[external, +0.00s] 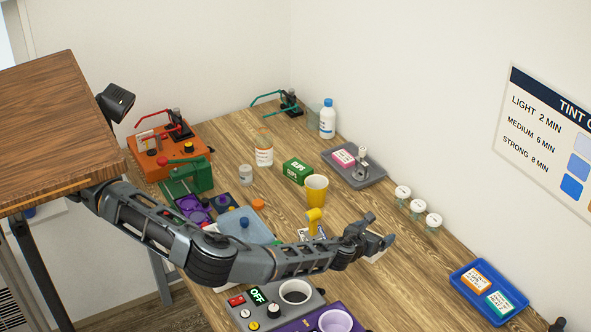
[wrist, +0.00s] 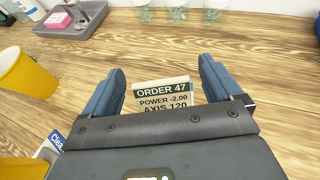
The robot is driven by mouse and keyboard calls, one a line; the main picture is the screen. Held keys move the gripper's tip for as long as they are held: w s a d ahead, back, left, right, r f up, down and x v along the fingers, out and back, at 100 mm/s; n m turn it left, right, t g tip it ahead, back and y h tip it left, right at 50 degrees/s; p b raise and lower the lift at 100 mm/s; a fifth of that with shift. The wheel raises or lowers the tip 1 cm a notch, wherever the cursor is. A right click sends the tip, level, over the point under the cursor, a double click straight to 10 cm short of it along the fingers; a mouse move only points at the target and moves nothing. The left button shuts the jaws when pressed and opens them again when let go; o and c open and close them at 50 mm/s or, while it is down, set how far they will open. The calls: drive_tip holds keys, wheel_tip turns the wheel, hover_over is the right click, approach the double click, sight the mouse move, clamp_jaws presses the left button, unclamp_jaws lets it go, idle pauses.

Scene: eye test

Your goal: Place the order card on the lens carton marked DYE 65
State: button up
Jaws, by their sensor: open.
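The order card (wrist: 163,98) is a small pale card reading ORDER 47, POWER -2.00, AXIS 120. In the wrist view it shows between the fingers of my gripper (wrist: 161,72), which is open. The palm hides its lower part, and I cannot tell whether the fingers touch it. In the external view my gripper (external: 377,230) is low over the table's middle. Small cartons with white labels show: an orange one (external: 475,282) and a teal one (external: 499,302) in the blue tray (external: 463,274), and a pink one (external: 344,157) in the grey tray (external: 370,178). Their markings are too small to read.
A yellow cup (external: 316,188) and a green box (external: 298,171) stand behind my gripper. Several white-lidded jars (external: 417,207) line the wall side. A control box (external: 268,307) with a cup is in front. Bare wood lies between my gripper and the blue tray.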

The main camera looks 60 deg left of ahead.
drive_tip(key=v, duration=1.2)
drive_tip(key=shift+b, duration=0.3)
